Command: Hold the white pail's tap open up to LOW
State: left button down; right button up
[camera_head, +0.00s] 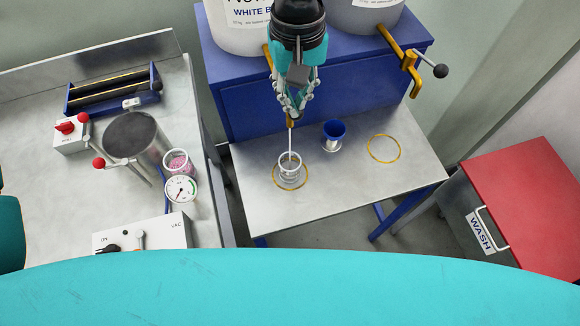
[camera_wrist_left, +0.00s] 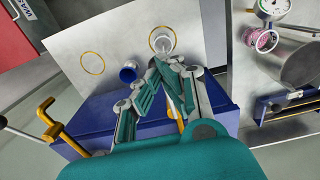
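The white pail (camera_head: 238,30) stands on the blue cabinet at the top. Its brass tap (camera_head: 290,122) is mostly hidden behind my left gripper; it also shows between the fingers in the left wrist view (camera_wrist_left: 181,124). A thin pale stream runs from the spout into a clear cup (camera_head: 290,172), which stands in a yellow ring on the steel bench; the cup also shows in the left wrist view (camera_wrist_left: 163,44). My left gripper (camera_head: 293,108) is at the tap, its fingertips drawn together. The tap's lever and any LOW mark are hidden. My right gripper is not in view.
A grey pail (camera_head: 365,18) has a brass tap (camera_head: 408,60) with a black-knobbed lever. A red WASH bin (camera_head: 520,190) is right; a cluttered worktop (camera_head: 50,200) is left.

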pick_arm(q)
jog(key=shift+r+p, duration=1.1)
jog(key=shift+r, duration=1.2)
jog(key=shift+r, duration=0.15)
notch_tip(320, 180, up, 5)
jog(key=p, duration=0.2)
jog(key=shift+p, duration=0.3)
